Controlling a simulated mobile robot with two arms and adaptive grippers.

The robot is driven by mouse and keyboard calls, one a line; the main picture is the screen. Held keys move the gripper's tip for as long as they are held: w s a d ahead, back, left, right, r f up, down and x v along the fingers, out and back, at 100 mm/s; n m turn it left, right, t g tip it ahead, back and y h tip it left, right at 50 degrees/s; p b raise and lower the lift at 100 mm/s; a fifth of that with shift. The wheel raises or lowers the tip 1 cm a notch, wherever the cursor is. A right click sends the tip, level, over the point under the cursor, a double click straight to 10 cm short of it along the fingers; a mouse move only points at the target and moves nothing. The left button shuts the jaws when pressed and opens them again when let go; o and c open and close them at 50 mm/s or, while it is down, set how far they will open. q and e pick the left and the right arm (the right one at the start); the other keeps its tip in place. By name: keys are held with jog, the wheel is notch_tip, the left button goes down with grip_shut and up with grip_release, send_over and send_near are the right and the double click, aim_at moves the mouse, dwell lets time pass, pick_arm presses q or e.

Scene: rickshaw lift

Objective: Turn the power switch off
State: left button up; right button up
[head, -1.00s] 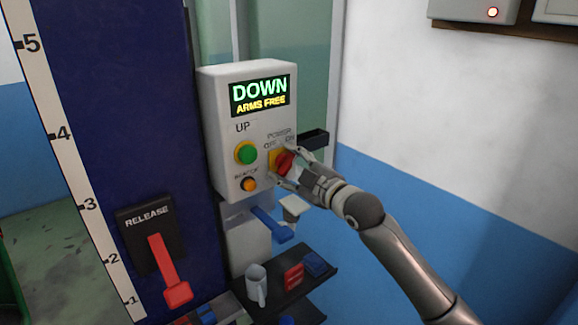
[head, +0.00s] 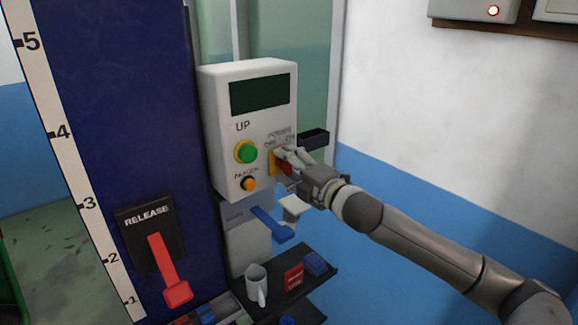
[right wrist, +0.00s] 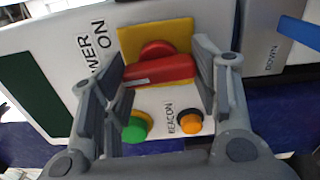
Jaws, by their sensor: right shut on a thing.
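The power switch, a red rotary knob on a yellow plate, is on the white control box (head: 228,130) in the head view. In the right wrist view the red knob (right wrist: 160,70) lies between my right gripper's fingers, with the yellow plate (right wrist: 135,42) behind it. My right gripper (head: 283,160) is shut on the knob and partly hides it in the head view. It also shows in the right wrist view (right wrist: 160,78). The box's display (head: 260,93) is dark. My left gripper is not in view.
A green UP button (head: 247,152) and an orange BEACON button (head: 249,184) sit left of the knob. A red RELEASE lever (head: 168,270) is on the blue column.

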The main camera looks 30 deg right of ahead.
jog(key=n, duration=0.4)
jog(key=shift+f, duration=0.1)
jog(key=shift+f+n+p, duration=0.1)
jog(key=shift+n+p, duration=0.3)
jog(key=shift+n, duration=1.1)
jog(key=o, duration=1)
jog(key=shift+s+d, duration=0.1)
jog(key=shift+s, duration=0.05)
